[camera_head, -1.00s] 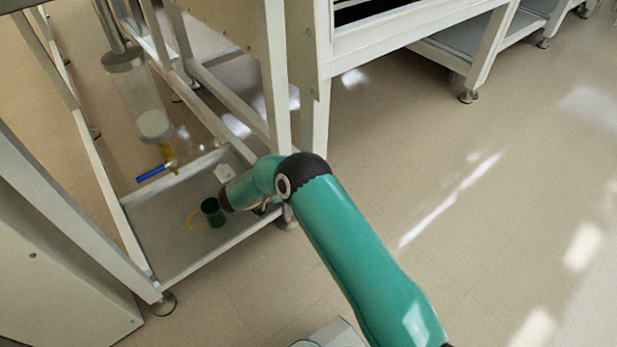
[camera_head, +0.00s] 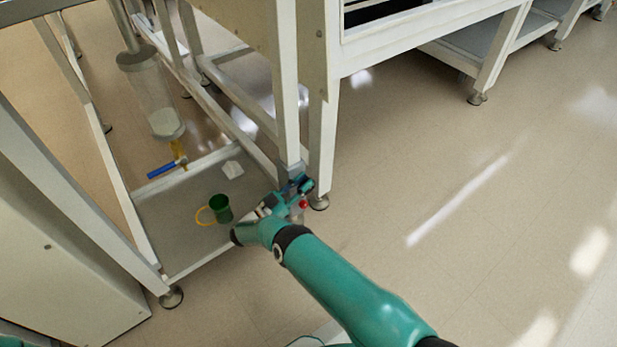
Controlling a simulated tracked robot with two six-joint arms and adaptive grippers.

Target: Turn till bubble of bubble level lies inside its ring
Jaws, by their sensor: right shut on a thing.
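My right gripper (camera_head: 298,190) reaches the lower end of the stand's near corner leg (camera_head: 287,110), beside the shelf corner. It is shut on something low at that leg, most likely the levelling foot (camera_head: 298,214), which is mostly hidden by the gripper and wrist. A small red part (camera_head: 303,203) shows just above that foot; I cannot tell what it belongs to. A grey-blue piece (camera_head: 291,170) sits on the leg just above the gripper. I cannot make out the bubble level, its bubble or its ring. My left gripper is out of view.
A clear cylinder (camera_head: 152,95) hangs above a blue-handled valve (camera_head: 163,169). Another foot (camera_head: 319,202) stands close right. The floor to the right is clear.

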